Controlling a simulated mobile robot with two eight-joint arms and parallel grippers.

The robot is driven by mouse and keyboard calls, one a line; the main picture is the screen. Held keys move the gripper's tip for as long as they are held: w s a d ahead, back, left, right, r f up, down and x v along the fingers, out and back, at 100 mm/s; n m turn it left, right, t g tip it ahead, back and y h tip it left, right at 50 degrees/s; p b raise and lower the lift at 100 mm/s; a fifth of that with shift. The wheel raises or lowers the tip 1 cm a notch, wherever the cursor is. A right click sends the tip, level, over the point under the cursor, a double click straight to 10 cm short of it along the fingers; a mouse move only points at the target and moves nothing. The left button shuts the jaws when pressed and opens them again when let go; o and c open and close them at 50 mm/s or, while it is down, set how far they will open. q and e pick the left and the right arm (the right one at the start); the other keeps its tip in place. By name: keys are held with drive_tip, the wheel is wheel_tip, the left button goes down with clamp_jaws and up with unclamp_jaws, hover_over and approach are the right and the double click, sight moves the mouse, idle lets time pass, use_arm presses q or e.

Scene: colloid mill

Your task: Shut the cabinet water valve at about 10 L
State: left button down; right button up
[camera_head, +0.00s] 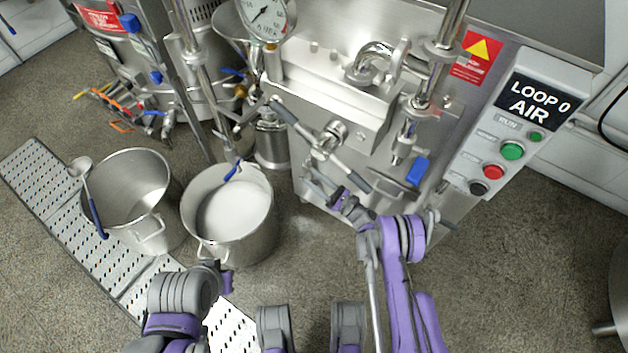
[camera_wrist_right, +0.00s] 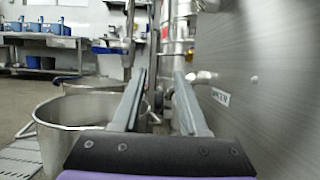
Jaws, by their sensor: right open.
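My right gripper (camera_head: 318,184) is in front of the steel cabinet (camera_head: 350,128), below the valve with the crossed bar handle (camera_head: 325,143). In the right wrist view my right gripper (camera_wrist_right: 155,100) has its two fingers apart, with nothing seen between them. A small metal fitting (camera_wrist_right: 201,77), possibly the water valve, sticks out of the cabinet wall just right of the fingers, near a small blurred label (camera_wrist_right: 220,97). I cannot tell its setting, and no litre reading is legible. My left arm shows at the bottom left; its fingers are not clear.
A steel pot (camera_head: 228,245) with white contents stands under a blue-handled outlet (camera_head: 232,170). Another pot (camera_head: 150,225) with a ladle (camera_head: 88,190) stands left of it, by a floor grate (camera_head: 40,190). A dial gauge (camera_head: 265,18) and a control panel (camera_head: 515,130) reading LOOP 0 AIR are above.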

sight(314, 181)
wheel_tip(314, 181, up, 9)
drive_tip(key=shift+p, duration=1.15)
